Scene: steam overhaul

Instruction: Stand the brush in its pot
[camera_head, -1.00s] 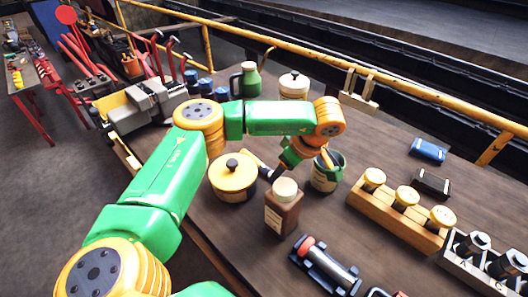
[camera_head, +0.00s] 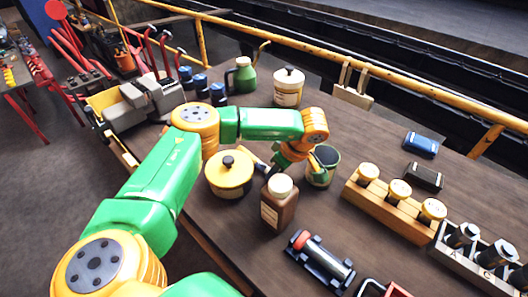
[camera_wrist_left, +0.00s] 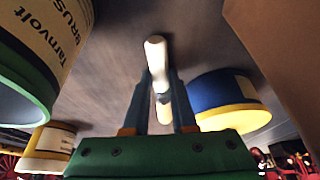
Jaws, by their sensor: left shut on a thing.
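My left gripper (camera_head: 272,167) reaches down between the yellow-lidded pot and the green pot. In the left wrist view its two fingers (camera_wrist_left: 160,88) are shut on the brush, whose pale rounded handle (camera_wrist_left: 155,52) sticks out beyond the fingertips. In the head view a bit of the pale handle (camera_head: 257,157) shows beside the yellow-lidded pot; its bristles are hidden. The brush pot (camera_head: 321,168) is an open green can standing just right of the gripper. It also shows in the left wrist view (camera_wrist_left: 30,62), lettered "Tarnvolt BRUS". My right gripper is out of view.
The yellow-lidded pot (camera_head: 229,178) stands close left of the gripper and the brown bottle (camera_head: 279,210) in front. A wooden block with yellow-topped pieces (camera_head: 390,205) is to the right. A cream jar (camera_head: 288,90) and green can (camera_head: 243,78) stand behind.

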